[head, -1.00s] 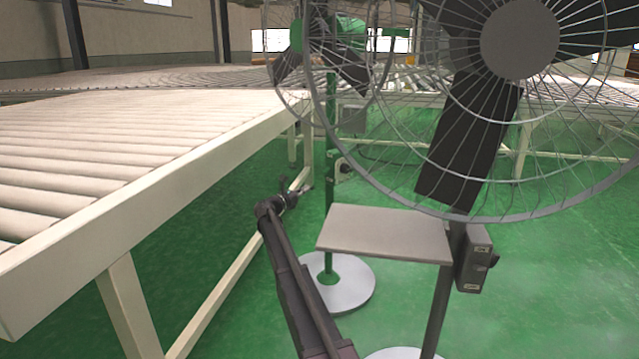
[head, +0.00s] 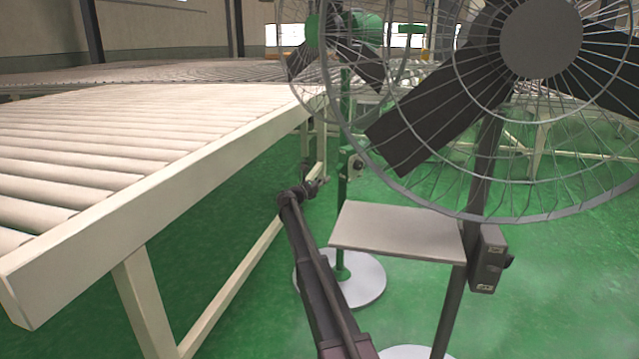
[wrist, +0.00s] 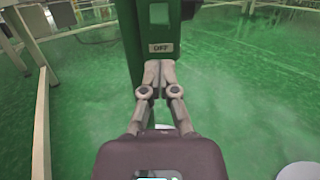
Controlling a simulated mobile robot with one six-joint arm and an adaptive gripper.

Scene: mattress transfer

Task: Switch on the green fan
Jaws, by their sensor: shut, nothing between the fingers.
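The green fan (head: 345,118) stands behind a larger grey fan, with its green post on a round pale base (head: 366,284). A small control box (head: 354,166) is on its post. In the wrist view, the green panel (wrist: 134,30) carries a label (wrist: 160,48) reading OFF, with a pale square part (wrist: 159,13) above it. My gripper (head: 318,183) is left of the post in the head view. In the wrist view my gripper (wrist: 160,66) is shut and empty, its tips just below the OFF label. I cannot tell whether they touch the panel.
The large grey fan (head: 541,37) stands in front at right, with a switch box (head: 488,259). A flat grey plate (head: 396,231) lies between it and my arm. A roller conveyor (head: 150,180) fills the left. Green floor is open at right.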

